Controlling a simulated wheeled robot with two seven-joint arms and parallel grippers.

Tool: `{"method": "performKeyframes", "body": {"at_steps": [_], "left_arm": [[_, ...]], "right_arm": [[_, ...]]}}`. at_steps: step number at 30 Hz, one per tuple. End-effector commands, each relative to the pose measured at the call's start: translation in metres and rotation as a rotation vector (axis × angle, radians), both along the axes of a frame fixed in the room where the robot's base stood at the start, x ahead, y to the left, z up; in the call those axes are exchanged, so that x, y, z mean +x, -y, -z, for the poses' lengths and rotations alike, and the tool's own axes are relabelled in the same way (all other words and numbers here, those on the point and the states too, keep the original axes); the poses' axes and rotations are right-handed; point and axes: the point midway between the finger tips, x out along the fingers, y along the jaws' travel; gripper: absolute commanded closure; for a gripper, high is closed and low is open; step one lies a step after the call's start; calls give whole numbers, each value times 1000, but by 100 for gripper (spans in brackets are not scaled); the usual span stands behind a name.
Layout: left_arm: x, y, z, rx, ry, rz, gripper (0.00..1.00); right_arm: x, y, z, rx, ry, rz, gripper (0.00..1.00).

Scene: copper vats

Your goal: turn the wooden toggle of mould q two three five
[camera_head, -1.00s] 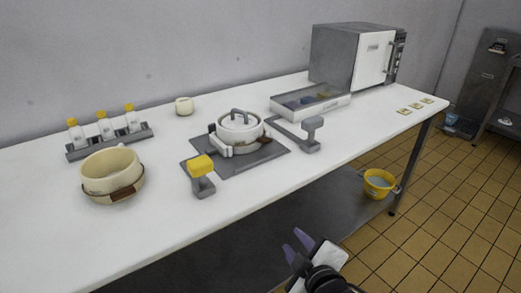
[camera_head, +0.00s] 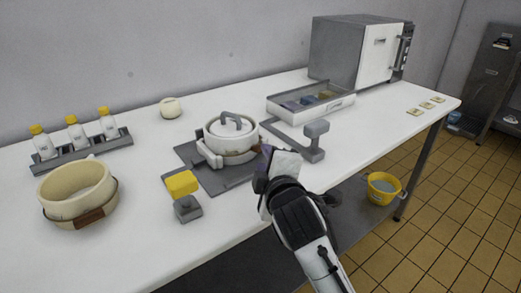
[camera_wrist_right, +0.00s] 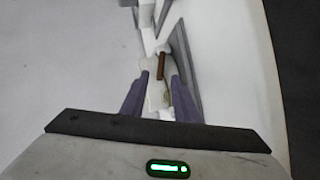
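A round white lidded mould (camera_head: 231,141) with a grey handle sits on the grey plate (camera_head: 212,180) at the middle of the table. A brown wooden toggle (camera_head: 257,149) shows on its right side, partly hidden by my right gripper (camera_head: 265,163). In the right wrist view the toggle (camera_wrist_right: 162,66) lies just ahead, between the two purple fingertips of my gripper (camera_wrist_right: 159,78). The fingers are apart; I cannot tell whether they touch it. A second cream mould (camera_head: 77,192), without a lid, stands at the left with its own brown toggle (camera_head: 90,219). I cannot read a mould number.
A tray (camera_head: 311,101), a microwave (camera_head: 355,50), a bottle rack (camera_head: 83,152) and a small pot (camera_head: 170,108) stand farther back. The front left table surface is clear.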

Motion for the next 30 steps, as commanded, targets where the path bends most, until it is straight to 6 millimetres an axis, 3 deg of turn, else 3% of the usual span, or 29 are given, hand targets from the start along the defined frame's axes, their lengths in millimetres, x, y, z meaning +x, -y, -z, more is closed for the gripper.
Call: {"method": "performKeyframes", "body": {"at_steps": [3, 10, 23, 28, 30], "left_arm": [[-11, 0, 12, 1, -25, 2, 22], [-11, 0, 17, 1, -27, 2, 22], [-6, 0, 13, -2, -14, 3, 22], [-6, 0, 13, -2, -12, 2, 22], [-6, 0, 13, -2, -12, 2, 22]], "right_arm": [[23, -4, 8, 1, -1, 0, 72], [53, -10, 15, 1, -1, 0, 72], [64, -12, 17, 1, -1, -1, 72], [64, -12, 18, 1, -1, -1, 97], [64, -12, 18, 1, -1, -1, 100]]}}
